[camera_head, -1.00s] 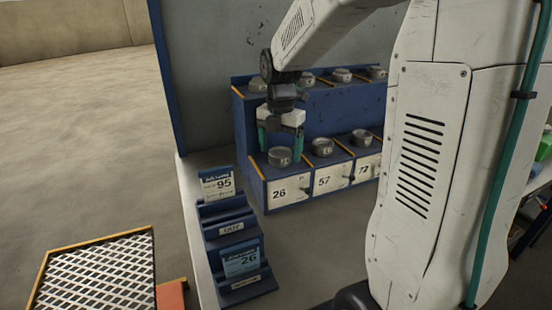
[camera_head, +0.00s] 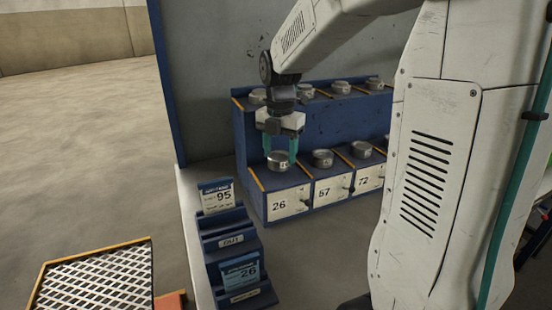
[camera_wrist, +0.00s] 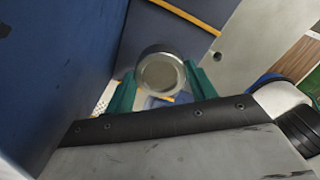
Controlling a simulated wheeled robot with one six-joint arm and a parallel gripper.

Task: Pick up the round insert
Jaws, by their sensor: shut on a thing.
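The round insert (camera_head: 279,161) is a short grey metal cylinder at the compartment marked 26, at the left end of the rack's lower row. My gripper (camera_head: 280,155) points down over it with its green fingers closed on its sides. In the wrist view, the insert (camera_wrist: 160,73) sits between the two green fingertips, its round top facing the camera. It looks slightly raised relative to its neighbours, but I cannot make out a clear gap beneath it.
The blue rack (camera_head: 243,150) holds similar inserts in its upper row, and lower ones at 57 (camera_head: 322,158) and 72 (camera_head: 361,149). A blue card holder (camera_head: 226,222) with cards 95 and 26 stands in front. A mesh-topped tray (camera_head: 97,280) is at lower left.

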